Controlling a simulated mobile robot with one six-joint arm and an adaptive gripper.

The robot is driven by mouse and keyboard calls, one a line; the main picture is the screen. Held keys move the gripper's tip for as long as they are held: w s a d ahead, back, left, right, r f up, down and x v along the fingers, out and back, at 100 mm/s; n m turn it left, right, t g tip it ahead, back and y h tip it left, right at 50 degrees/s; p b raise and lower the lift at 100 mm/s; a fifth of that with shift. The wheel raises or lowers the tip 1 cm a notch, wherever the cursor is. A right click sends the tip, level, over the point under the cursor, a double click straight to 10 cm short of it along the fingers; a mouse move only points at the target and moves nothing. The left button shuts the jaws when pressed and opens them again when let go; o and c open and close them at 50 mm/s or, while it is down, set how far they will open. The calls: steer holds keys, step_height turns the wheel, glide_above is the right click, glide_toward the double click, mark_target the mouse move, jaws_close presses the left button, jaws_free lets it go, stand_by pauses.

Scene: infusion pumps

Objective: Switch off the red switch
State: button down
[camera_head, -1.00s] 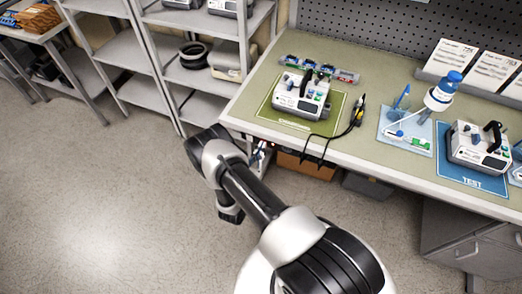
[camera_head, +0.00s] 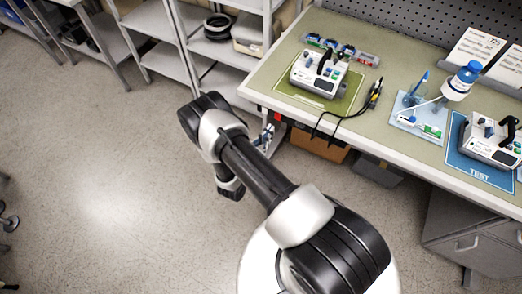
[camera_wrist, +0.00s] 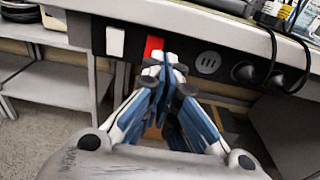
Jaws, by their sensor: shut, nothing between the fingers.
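The red switch (camera_wrist: 153,46) sits on a black panel (camera_wrist: 190,57) under the front edge of the workbench, at the upper middle of the wrist view. Its lower part is hidden behind my fingertips. A small red patch (camera_head: 278,117) shows under the bench edge in the head view. My gripper (camera_wrist: 162,66) is shut and empty, its blue and white fingers together just in front of the red switch. I cannot tell whether the tips touch it. In the head view my gripper (camera_head: 267,136) is small, close by the bench's front edge.
A white switch (camera_wrist: 115,41) is left of the red one. A socket (camera_wrist: 208,62) and black plugs with cables (camera_wrist: 272,77) are to the right. An infusion pump (camera_head: 318,75) stands on a green mat above.

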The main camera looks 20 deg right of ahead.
steer(key=v, duration=0.7)
steer(key=shift+a+p, duration=0.25)
steer(key=shift+p, duration=0.2)
steer(key=shift+w, duration=0.1)
steer(key=s+d+r+m+g, duration=0.3)
steer(key=r+m+g, duration=0.35)
steer(key=r, duration=0.55)
steer(key=s+d+r+m+g, duration=0.2)
steer(key=r+m+g, duration=0.3)
steer(key=r+m, duration=0.5)
steer(key=s+a+r+m+t+y, duration=0.2)
steer(key=s+a+r+m+y, duration=0.2)
steer(key=s+r+y, duration=0.3)
steer(key=s+a+r+m+t+y, duration=0.3)
steer(key=s+a+r+m+y, duration=0.2)
steer(key=s+r, duration=0.3)
step_height(320, 180, up, 3)
steer(key=shift+a+r+t+y, duration=0.1)
steer(key=shift+a+t+y, duration=0.3)
steer(key=shift+y, duration=0.5)
steer(key=shift+s, duration=0.15)
